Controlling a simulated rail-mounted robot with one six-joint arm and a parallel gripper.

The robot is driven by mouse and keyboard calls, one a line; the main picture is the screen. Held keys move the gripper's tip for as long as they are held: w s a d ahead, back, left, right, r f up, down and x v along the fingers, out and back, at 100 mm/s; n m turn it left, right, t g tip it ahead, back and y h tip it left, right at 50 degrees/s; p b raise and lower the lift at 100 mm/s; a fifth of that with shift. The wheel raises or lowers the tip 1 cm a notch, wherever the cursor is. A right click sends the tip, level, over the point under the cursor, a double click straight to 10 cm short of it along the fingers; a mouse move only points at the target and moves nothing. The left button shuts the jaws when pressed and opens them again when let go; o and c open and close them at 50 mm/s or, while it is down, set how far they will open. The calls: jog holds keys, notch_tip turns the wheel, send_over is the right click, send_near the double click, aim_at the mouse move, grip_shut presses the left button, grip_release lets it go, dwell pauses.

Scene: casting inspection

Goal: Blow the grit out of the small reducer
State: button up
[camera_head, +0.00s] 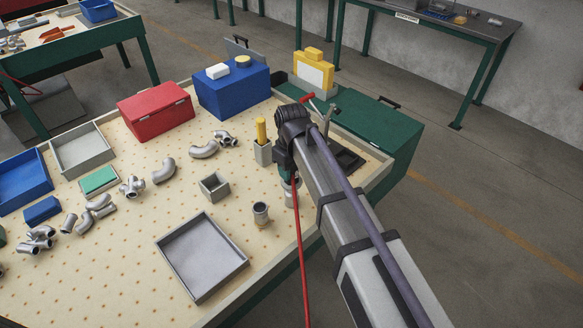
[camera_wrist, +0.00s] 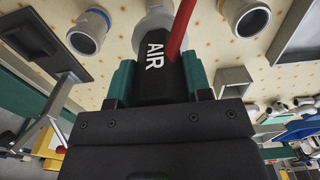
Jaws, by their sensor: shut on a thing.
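My gripper (camera_wrist: 162,95) is shut on a dark air tool marked AIR (camera_wrist: 155,58), with a red hose (camera_head: 299,250) running from it. In the head view my arm and the tool stand over a grey fitting (camera_head: 290,192), partly hidden by my gripper and the hose. A pale grey round part (camera_wrist: 153,28) shows just beyond the tool in the wrist view; its opening is hidden. A grey open-topped reducer (camera_head: 261,212) stands upright left of my gripper, and it shows at upper right in the wrist view (camera_wrist: 246,15). Another hollow fitting (camera_wrist: 88,32) is at upper left there. No grit is discernible.
A small square box (camera_head: 214,186), a wide grey tray (camera_head: 202,258) and a holder with a yellow cylinder (camera_head: 262,150) stand nearby. A dark stand (camera_head: 347,155) is right of my gripper. Several pipe fittings lie left; red (camera_head: 156,108) and blue (camera_head: 232,90) boxes stand behind.

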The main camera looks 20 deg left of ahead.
notch_tip(320, 180, up, 8)
jog(key=p, duration=0.8)
jog(key=shift+r, duration=0.1)
jog(key=shift+f, duration=0.2)
